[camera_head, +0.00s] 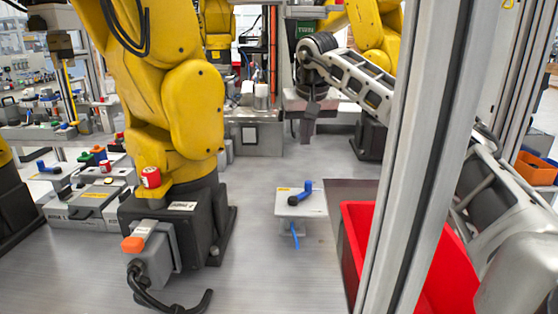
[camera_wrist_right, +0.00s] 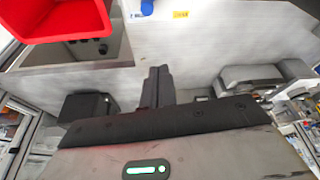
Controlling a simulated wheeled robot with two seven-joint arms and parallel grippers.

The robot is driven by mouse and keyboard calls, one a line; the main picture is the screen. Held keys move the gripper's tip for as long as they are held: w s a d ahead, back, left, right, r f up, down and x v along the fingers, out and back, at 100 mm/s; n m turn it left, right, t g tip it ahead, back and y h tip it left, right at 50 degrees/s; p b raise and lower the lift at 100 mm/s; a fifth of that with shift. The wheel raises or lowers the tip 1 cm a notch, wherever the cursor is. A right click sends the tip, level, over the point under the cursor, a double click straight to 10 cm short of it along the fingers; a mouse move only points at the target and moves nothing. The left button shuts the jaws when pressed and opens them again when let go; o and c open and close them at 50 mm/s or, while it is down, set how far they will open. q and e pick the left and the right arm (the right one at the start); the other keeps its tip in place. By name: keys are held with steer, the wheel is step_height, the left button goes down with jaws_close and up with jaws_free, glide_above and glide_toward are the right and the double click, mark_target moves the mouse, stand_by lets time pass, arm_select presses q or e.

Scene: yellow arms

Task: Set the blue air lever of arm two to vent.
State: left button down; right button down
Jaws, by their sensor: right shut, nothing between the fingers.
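A blue lever (camera_head: 304,190) with a dark pivot sits on a small pale plate (camera_head: 284,203) right of the big yellow arm (camera_head: 180,110). Its handle slants up and to the right; I cannot read the plate's markings. The lever's end also shows at the top edge of the right wrist view (camera_wrist_right: 147,8). A second blue lever (camera_head: 46,168) is at the far left. I cannot tell from labels which belongs to arm two. My right gripper (camera_head: 309,125) is shut and empty, above and beyond the plate. Its fingers (camera_wrist_right: 157,84) point toward the bench. My left gripper is not in view.
A red bin (camera_head: 352,225) stands right of the plate, behind a metal post (camera_head: 415,150). The grey bench (camera_head: 270,265) is clear around the plate. A red button (camera_head: 151,177) is on the yellow arm's base.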

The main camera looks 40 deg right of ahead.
steer(key=shift+s+a+f+b, duration=0.1)
steer(key=shift+s+f, duration=0.15)
steer(key=shift+f, duration=1.25)
steer(key=shift+s+a+f+b, duration=0.15)
steer(key=shift+s+f, duration=0.15)
steer(key=shift+f, duration=1.25)
steer(key=shift+s+d+f+b, duration=0.1)
steer(key=shift+s+f, duration=0.15)
steer(key=shift+f, duration=1.25)
